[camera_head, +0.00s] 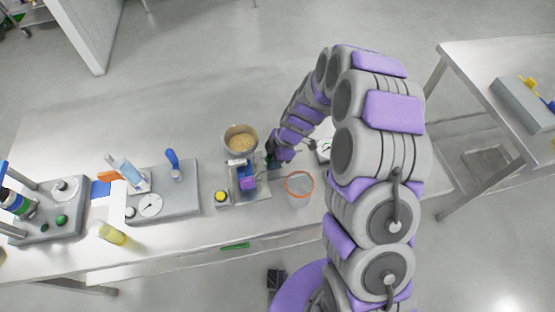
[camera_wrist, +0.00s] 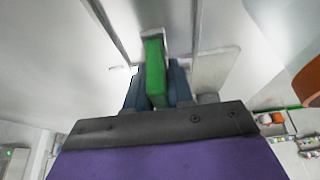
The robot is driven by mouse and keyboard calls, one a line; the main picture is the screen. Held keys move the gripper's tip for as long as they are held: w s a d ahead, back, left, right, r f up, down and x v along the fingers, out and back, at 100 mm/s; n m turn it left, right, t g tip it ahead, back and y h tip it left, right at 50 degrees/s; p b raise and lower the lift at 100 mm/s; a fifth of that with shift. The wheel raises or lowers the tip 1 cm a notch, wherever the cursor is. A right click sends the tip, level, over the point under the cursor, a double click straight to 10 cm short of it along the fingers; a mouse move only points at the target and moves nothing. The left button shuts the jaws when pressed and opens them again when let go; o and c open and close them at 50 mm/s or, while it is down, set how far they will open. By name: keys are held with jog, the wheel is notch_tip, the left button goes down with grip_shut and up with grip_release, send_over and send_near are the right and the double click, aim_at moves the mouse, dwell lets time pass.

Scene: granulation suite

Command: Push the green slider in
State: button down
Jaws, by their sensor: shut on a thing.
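The green slider (camera_wrist: 155,68) shows in the wrist view as a green block standing out of a slot in a pale metal housing. My gripper (camera_wrist: 157,88) is shut on it, with a dark blue finger on each side. In the head view my gripper (camera_head: 272,160) is at the right side of a small machine (camera_head: 240,170) with a bowl of tan granules (camera_head: 240,141) on top. There the slider is mostly hidden by the gripper. How far it stands out cannot be measured from these views.
A clear beaker with an orange rim (camera_head: 300,186) stands close to the right of the machine. A yellow button box (camera_head: 221,197) is at its left. Gauges (camera_head: 150,205) and bottles stand further left. The bench behind the machine is clear.

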jog(key=shift+a, duration=0.1)
jog(key=c, duration=1.4)
grip_release()
jog(key=o, duration=0.3)
jog(key=shift+a, duration=0.5)
jog(key=shift+d+r, duration=0.15)
jog(key=shift+d, duration=0.25)
jog(key=p+v, duration=0.1)
jog(key=v, duration=0.4)
jog(key=p+v, duration=0.1)
jog(key=v, duration=0.5)
jog(key=p+v, duration=0.1)
jog(key=v, duration=0.4)
jog(key=shift+w+a+r, duration=0.15)
jog(key=shift+a+r, duration=0.05)
jog(key=shift+r, duration=0.25)
jog(key=shift+a, duration=0.15)
